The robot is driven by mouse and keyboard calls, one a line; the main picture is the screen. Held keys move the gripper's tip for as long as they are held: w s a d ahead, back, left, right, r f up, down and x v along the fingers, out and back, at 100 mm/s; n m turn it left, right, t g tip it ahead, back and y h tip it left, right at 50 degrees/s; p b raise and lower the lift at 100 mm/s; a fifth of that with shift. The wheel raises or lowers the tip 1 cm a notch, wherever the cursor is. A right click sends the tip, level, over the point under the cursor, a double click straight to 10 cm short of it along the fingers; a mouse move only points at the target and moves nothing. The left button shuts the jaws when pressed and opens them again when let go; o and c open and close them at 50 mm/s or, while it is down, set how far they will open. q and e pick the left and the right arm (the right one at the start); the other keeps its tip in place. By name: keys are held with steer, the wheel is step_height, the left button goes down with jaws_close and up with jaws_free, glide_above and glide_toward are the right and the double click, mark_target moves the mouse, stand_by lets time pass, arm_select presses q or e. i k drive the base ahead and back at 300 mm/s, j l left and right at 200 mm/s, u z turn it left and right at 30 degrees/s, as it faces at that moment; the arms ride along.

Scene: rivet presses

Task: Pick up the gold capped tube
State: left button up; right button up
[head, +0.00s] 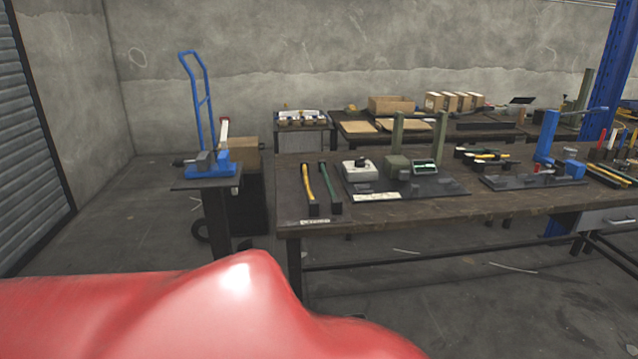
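I cannot make out a gold capped tube for certain in the head view. A tiny gold spot (285,105) shows at a tray of small items (301,118) on the back table, too small to identify. Neither of my grippers is in view. The lower left foreground is hidden by a large glossy red shape close to the camera.
A dark workbench (330,232) carries yellow-handled and green-handled tools (309,182), press fixtures (420,185) and a blue press (548,145). Cardboard boxes (392,104) sit behind. Left floor looks clear.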

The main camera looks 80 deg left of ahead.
mark_target(313, 205)
steer(key=u, duration=2.7)
